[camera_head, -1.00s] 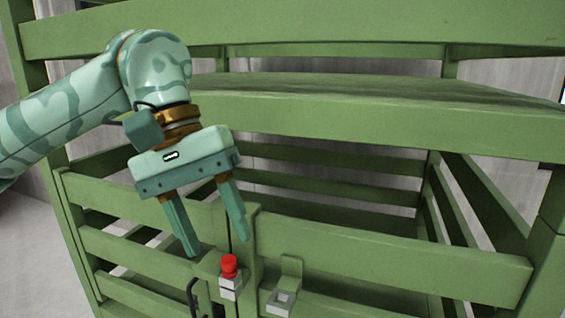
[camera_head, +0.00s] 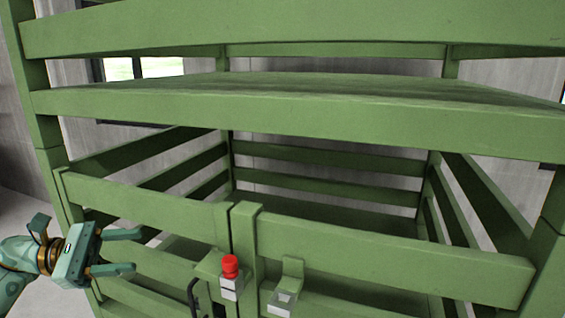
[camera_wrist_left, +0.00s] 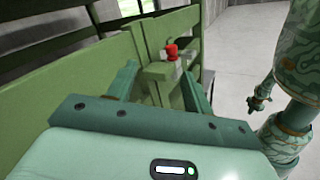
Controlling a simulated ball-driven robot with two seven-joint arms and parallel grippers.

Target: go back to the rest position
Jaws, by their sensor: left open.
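My left gripper (camera_head: 133,251) is at the lower left of the head view, in front of the left gate panel. Its two fingers are apart, point right and hold nothing. In the left wrist view the open fingers (camera_wrist_left: 158,92) frame part of the green gate. A latch with a red knob (camera_head: 230,266) sits on the gate to the right of the gripper, apart from it. The red knob also shows in the left wrist view (camera_wrist_left: 172,51).
A large green slatted crate (camera_head: 300,115) fills the head view. Its two gate panels meet near the latch, with a catch bracket (camera_head: 284,299) on the right panel (camera_head: 390,260) and a dark handle (camera_head: 193,296) on the left. Grey floor lies at the far left.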

